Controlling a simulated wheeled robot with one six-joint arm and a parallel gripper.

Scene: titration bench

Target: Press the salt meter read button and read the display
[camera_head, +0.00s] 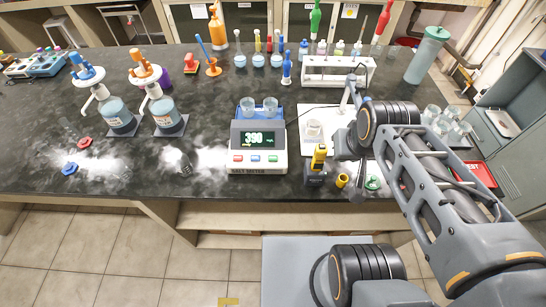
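Two small cups with bluish liquid (259,107) sit on top of the meter. My arm reaches in from the lower right, folded right of the meter. I cannot make out my gripper's fingers.
A yellow and black device (317,165) stands just right of the meter. A beaker on a white plate (314,128) and a white rack (338,70) are behind it. Two dispenser bottles (119,117) (165,114) stand left. The meter's front is clear.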

